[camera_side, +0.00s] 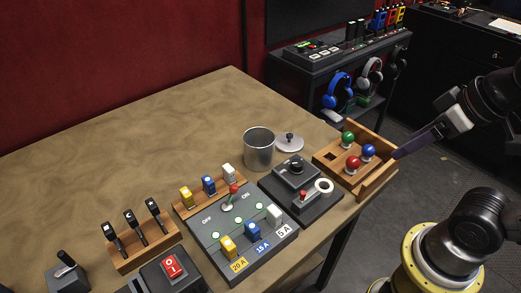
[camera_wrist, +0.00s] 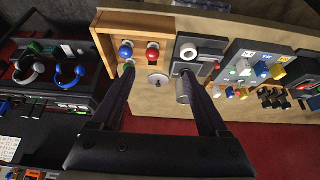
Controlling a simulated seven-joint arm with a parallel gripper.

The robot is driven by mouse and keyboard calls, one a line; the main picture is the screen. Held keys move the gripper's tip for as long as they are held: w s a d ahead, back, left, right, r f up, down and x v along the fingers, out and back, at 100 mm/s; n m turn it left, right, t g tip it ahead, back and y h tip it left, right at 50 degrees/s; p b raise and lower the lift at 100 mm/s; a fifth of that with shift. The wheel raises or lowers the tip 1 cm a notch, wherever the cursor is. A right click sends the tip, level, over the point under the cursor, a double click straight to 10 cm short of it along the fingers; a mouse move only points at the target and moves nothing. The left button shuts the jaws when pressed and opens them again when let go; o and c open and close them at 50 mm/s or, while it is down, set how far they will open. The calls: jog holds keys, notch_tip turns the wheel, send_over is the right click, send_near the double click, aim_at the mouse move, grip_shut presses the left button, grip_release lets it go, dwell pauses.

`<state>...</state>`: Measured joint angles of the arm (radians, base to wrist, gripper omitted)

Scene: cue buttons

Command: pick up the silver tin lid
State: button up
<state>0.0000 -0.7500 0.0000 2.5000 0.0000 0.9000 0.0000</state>
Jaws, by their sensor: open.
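The silver tin lid (camera_side: 289,142) lies on the table beside the open silver tin (camera_side: 259,149), with its dark knob upward. In the wrist view the lid (camera_wrist: 158,80) shows between the two fingers, some way beyond them. The tin (camera_wrist: 182,92) is partly hidden behind the right finger there. My gripper (camera_side: 398,153) is at the right of the side view, near the wooden box and apart from the lid. It is open and empty in the wrist view (camera_wrist: 157,72).
The wooden box (camera_side: 332,165) with red, blue and green ball knobs stands at the table's right edge, between my gripper and the lid. Bare table lies behind the tin.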

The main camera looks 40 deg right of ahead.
jog(key=c, duration=0.3)
